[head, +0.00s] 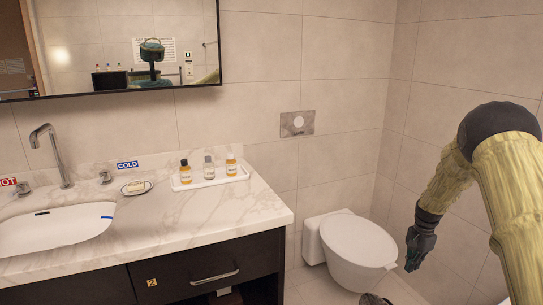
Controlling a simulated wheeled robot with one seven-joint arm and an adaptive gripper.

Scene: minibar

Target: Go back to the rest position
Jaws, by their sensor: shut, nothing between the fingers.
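My arm reaches in from the right edge of the head view, bent at a dark elbow joint and hanging downward. My gripper (415,262) is at its lower end, in the air at the right, beside the lidded toilet as seen in the picture. Its fingers look shut, with nothing held. It is well apart from the marble counter.
The marble counter (145,225) at left bears a sink (50,232), faucet (50,155), soap dish (137,188) and a white tray (243,174) with three bottles. A drawer (205,270) is below. The toilet (350,250) stands at centre right. A mirror (110,40) hangs above.

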